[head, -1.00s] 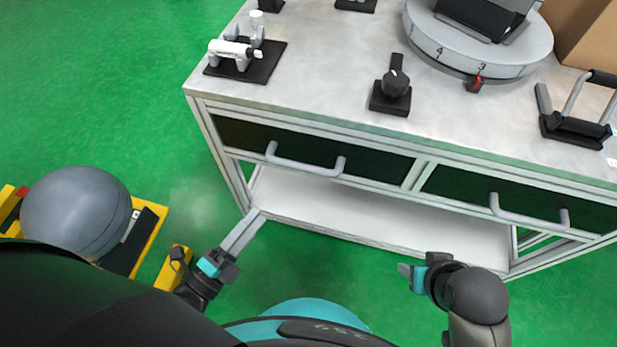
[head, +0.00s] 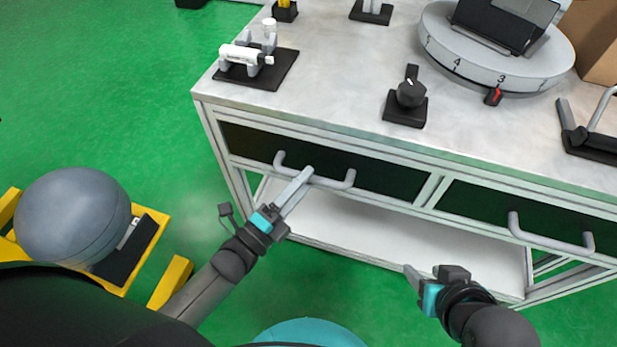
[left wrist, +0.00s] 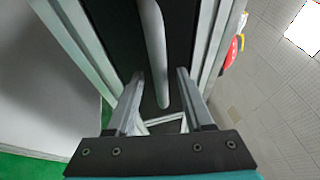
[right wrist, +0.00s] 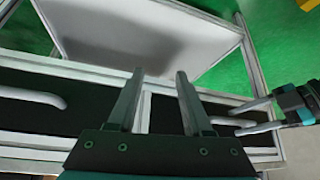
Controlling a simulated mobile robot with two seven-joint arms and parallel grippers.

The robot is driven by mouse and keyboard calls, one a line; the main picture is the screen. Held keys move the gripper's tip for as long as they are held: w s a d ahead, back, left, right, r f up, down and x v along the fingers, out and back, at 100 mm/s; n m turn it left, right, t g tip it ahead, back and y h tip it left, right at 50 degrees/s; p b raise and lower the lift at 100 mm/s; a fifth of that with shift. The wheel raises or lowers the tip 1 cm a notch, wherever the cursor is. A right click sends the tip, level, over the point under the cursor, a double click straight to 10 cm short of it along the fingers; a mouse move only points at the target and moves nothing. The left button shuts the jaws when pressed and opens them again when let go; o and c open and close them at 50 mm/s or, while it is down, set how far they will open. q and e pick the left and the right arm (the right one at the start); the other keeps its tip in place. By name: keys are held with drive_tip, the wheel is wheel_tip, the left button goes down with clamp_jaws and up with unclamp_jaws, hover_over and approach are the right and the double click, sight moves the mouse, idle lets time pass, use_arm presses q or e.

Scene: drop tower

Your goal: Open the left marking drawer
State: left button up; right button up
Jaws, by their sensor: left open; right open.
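The left drawer (head: 385,180) has a dark front under the tabletop and looks shut. Its light grey bar handle (head: 325,181) also shows in the left wrist view (left wrist: 154,45), running between and beyond the fingers. My left gripper (head: 306,178) is open, with its fingertips at the handle in the head view. I cannot tell whether they touch it. In the left wrist view my left gripper (left wrist: 157,78) has one finger on each side of the handle's line. My right gripper (head: 411,272) is open and empty, low in front of the table; it also shows in the right wrist view (right wrist: 160,78).
The right drawer with its handle (head: 550,235) is to the right. The tabletop (head: 340,75) carries a white-tube fixture (head: 245,58), a black knob (head: 410,94) and a round turntable (head: 440,60). A lower white shelf (head: 400,232) is empty. A grey ball (head: 72,220) is at left.

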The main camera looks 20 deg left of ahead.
use_arm(q)
drive_tip(key=shift+x, duration=0.95)
clamp_jaws()
idle(0.9)
